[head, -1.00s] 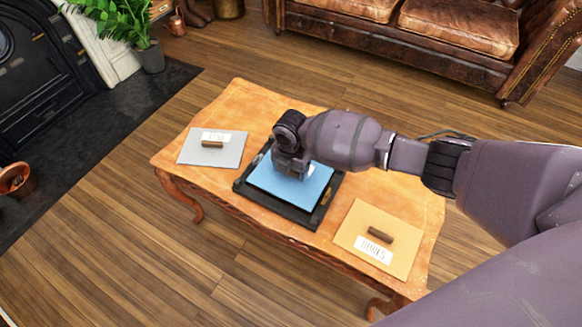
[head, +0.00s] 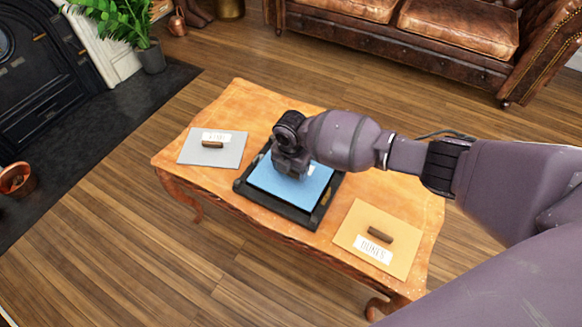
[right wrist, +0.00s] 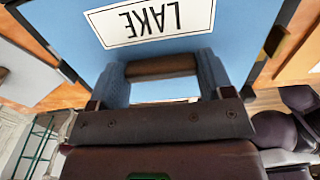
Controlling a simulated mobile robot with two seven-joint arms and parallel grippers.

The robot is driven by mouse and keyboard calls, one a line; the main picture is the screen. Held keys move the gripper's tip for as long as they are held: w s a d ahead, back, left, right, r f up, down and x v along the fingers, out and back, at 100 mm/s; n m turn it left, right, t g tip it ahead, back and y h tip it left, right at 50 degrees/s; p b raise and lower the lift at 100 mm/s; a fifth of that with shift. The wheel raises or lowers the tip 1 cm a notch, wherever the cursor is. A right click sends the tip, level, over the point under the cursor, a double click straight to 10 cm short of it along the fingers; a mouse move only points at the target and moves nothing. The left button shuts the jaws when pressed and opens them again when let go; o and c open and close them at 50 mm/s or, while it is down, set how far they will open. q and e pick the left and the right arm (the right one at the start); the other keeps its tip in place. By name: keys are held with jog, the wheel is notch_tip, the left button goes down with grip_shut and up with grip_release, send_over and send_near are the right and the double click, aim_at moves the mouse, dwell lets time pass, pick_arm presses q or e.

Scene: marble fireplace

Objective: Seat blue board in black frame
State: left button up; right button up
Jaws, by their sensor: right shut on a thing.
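The blue board (head: 309,194) lies over the black frame (head: 281,209) in the middle of the wooden table. Its left, front and right edges show close to the frame's rim; whether it lies flat inside cannot be told. My right gripper (head: 291,168) is above the board and hides part of it. In the right wrist view, my right gripper (right wrist: 163,80) is shut on the board's brown handle (right wrist: 160,66), beside the white "LAKE" label (right wrist: 150,20). My left gripper is not in view.
A grey board (head: 228,155) with a brown handle lies on the table (head: 240,98) to the left. An orange board (head: 352,225) with handle and label lies to the right. A leather sofa (head: 430,50) stands behind, and a plant (head: 118,20) stands at the upper left.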

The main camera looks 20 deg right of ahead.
aim_at(291, 175)
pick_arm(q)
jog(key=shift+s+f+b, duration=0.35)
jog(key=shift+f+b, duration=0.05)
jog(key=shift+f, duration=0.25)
pick_arm(e)
jog(key=shift+f, duration=1.1)
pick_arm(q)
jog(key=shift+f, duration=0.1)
pick_arm(e)
jog(key=shift+f, duration=0.4)
jog(key=o, duration=1.1)
jog(key=r, duration=0.2)
jog(key=r+p, duration=0.1)
jog(key=shift+w+r, duration=0.2)
jog(key=shift+r, duration=0.15)
notch_tip(291, 175, up, 6)
jog(key=shift+s+f+p, duration=0.1)
jog(key=shift+p, duration=0.8)
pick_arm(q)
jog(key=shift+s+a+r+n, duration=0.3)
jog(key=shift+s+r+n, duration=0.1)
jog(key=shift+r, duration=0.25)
pick_arm(e)
jog(key=shift+s+r, duration=0.1)
jog(key=shift+r, duration=0.65)
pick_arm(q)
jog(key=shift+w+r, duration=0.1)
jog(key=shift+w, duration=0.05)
